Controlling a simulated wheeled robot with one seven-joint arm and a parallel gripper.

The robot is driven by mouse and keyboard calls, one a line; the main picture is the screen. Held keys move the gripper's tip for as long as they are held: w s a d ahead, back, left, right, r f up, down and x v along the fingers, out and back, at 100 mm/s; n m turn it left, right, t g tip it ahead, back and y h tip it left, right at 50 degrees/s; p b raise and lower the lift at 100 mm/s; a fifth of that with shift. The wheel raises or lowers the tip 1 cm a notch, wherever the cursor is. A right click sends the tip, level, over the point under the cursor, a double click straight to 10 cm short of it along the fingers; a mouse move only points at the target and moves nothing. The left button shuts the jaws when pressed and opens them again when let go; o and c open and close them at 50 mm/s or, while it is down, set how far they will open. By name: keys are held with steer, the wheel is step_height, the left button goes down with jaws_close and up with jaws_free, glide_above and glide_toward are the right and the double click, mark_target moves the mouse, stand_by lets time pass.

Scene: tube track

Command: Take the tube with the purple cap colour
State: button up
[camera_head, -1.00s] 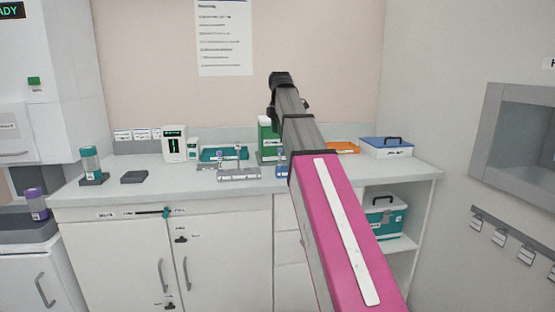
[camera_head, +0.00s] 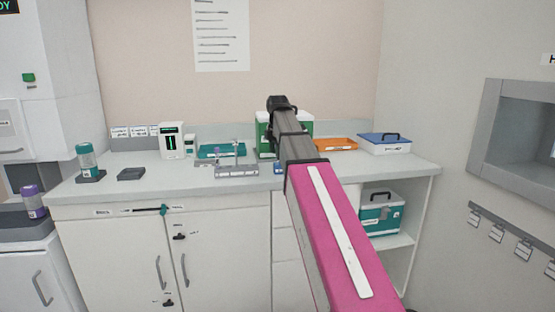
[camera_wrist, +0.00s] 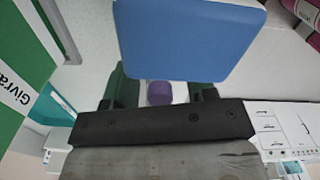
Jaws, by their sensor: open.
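A small purple cap (camera_wrist: 159,92) shows in the wrist view between the two fingers of my gripper (camera_wrist: 163,95). The gripper is open, with a finger on each side of the cap; I cannot tell whether either touches it. The tube body under the cap is hidden. A blue block (camera_wrist: 190,38) fills the view just beyond the cap. In the head view a blue piece (camera_head: 279,168) on the counter is mostly hidden behind my arm, and my gripper is hidden there too. Another purple-capped container (camera_head: 32,200) stands at the far left.
A green and white box (camera_wrist: 22,85) is close on the left in the wrist view. On the counter (camera_head: 340,168) stand a grey rack (camera_head: 237,171), a teal tray (camera_head: 215,151), an orange tray (camera_head: 336,144), a blue-lidded box (camera_head: 384,144) and a teal-capped container (camera_head: 89,160).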

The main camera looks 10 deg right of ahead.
steer(key=shift+f, duration=0.4)
steer(key=c, duration=0.8)
steer(key=shift+r, duration=0.1)
